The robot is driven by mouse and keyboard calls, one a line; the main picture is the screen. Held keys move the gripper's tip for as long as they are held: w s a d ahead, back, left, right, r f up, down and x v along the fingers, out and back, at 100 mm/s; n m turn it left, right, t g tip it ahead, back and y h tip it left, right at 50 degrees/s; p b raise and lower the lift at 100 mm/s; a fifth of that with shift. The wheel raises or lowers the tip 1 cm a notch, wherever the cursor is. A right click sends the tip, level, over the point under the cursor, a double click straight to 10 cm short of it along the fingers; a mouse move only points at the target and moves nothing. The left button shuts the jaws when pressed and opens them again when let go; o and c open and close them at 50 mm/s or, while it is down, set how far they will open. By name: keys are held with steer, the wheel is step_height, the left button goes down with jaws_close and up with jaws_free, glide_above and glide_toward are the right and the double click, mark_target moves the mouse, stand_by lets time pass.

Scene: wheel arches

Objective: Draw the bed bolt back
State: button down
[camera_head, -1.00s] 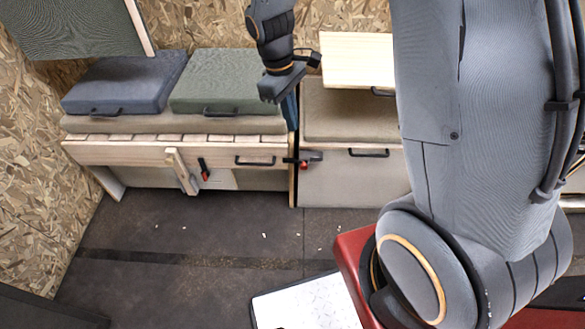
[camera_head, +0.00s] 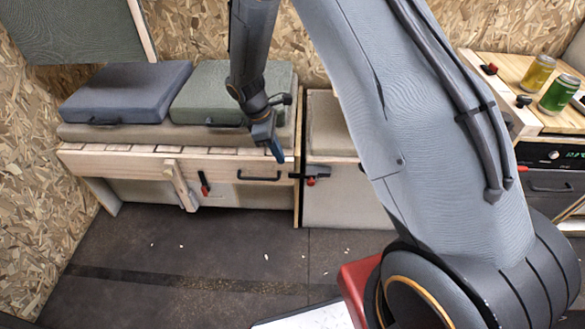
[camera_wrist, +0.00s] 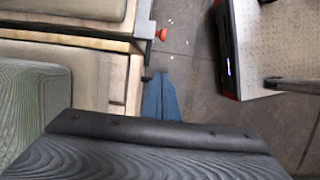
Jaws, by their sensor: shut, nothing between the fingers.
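The bed bolt (camera_head: 311,178) is a black bar with a red knob on the bed front, at the post between the left bed section and the right seat. In the wrist view a red knob (camera_wrist: 162,34) shows above the fingertips, near the seat edge. My gripper (camera_head: 278,152) is shut and empty, with blue fingers pointing down. In the head view it is above and left of the bolt, apart from it, in front of the green cushion's right end. In the wrist view the gripper (camera_wrist: 160,98) is beside the bed's front edge.
A black handle (camera_head: 260,177) and a second red lever (camera_head: 204,186) are on the bed front, beside a wooden leg (camera_head: 181,186). Blue (camera_head: 125,91) and green (camera_head: 222,93) cushions lie on the bed. A counter with cans (camera_head: 557,94) stands right. The floor ahead is open.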

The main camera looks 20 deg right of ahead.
mark_target(301, 176)
steer(key=b+x, duration=0.1)
steer(key=x, duration=0.8)
steer(key=shift+f, duration=0.2)
steer(key=d, duration=0.2)
steer(key=s+d, duration=0.1)
steer(key=shift+f, duration=0.35)
steer(key=shift+s+d, duration=0.15)
steer(key=shift+d, duration=0.3)
steer(key=shift+d, duration=0.1)
